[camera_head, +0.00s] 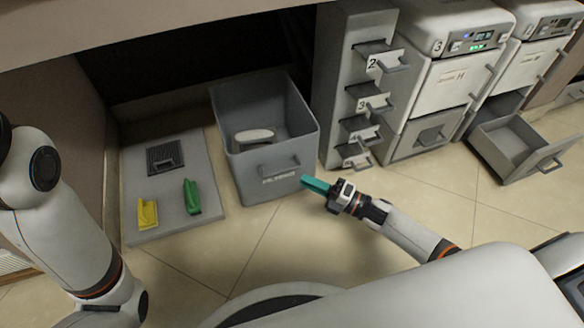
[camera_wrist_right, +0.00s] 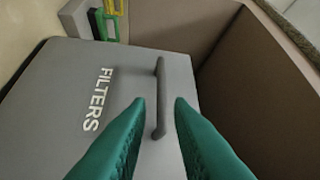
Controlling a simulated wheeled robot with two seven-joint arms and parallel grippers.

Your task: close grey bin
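The grey bin (camera_head: 232,160) is an open drawer-like box pulled out onto the floor in the head view. A white object (camera_head: 254,135) lies inside. Its front panel (camera_wrist_right: 115,70) carries a bar handle (camera_head: 280,167) and the lettering "FILTERS" in the right wrist view. My right gripper (camera_head: 306,182), with teal fingers, is just in front of the panel, right of the handle in the head view. In the right wrist view its fingers (camera_wrist_right: 160,102) are apart, with the handle (camera_wrist_right: 160,85) in line with their gap; contact cannot be told. My left gripper is out of view.
Another open drawer (camera_head: 505,150) juts out farther right. Tiled floor lies in front.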

